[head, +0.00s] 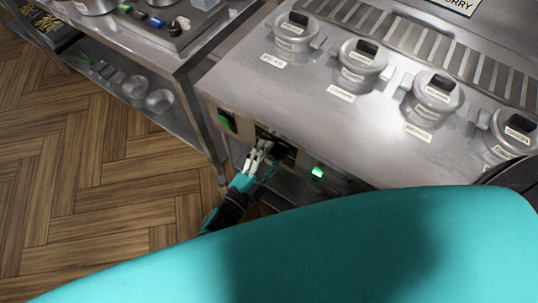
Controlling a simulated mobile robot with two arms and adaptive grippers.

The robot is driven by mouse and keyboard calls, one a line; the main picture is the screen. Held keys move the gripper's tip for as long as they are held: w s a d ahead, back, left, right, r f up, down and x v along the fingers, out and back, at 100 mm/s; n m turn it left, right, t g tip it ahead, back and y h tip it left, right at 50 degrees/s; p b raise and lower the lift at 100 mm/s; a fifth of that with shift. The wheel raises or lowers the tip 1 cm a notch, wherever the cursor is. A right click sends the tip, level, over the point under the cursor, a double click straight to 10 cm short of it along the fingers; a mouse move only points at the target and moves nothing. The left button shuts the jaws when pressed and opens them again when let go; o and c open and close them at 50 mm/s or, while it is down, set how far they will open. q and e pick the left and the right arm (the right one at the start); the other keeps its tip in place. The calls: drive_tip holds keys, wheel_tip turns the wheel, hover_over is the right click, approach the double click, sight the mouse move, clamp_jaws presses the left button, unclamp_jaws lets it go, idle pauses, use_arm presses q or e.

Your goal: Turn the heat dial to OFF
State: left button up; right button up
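My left gripper (262,157) reaches up from below to the front panel (348,184) of the steel range. Its pale fingers are at a dark recessed area of the panel. A black part there, which looks like the heat dial (284,152), is right beside the fingers and partly hidden by them. I cannot tell whether the fingers touch or grip it, or which way the dial points. My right gripper is not in view.
A green switch (227,121) is left of the gripper, and a lit green lamp (318,172) is to its right. Several lidded steel pots (359,61) sit in the range top. A steel table (150,45) with a lower shelf stands at left. Wooden floor lies open below.

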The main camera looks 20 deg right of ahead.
use_arm(q)
drive_tip(key=shift+o, duration=0.5)
drive_tip(key=shift+s, duration=0.1)
drive_tip(key=v, duration=1.2)
drive_tip(key=a+f+n+g+y, duration=0.1)
drive_tip(key=a+f+n+y, duration=0.4)
drive_tip(key=a+f, duration=0.5)
drive_tip(key=a+f+n+g+y, duration=0.1)
drive_tip(key=a+f+n+y, duration=0.4)
drive_tip(key=f, duration=0.9)
drive_tip(key=s+a+f+n+g+y, duration=0.1)
drive_tip(key=s+a+f+n+g, duration=0.1)
drive_tip(key=s+f, duration=0.3)
drive_tip(key=s+a+f+n+g+y, duration=0.1)
drive_tip(key=s+a+f+n+g, duration=0.2)
drive_tip(key=s, duration=0.8)
drive_tip(key=s+a+f+n+g+y, duration=0.2)
drive_tip(key=s+a+f+n+g, duration=0.1)
drive_tip(key=s+f, duration=0.4)
drive_tip(key=s+a+n, duration=0.1)
drive_tip(key=a, duration=0.1)
drive_tip(key=shift+a+f+n, duration=0.3)
drive_tip(key=shift+a+n, duration=0.1)
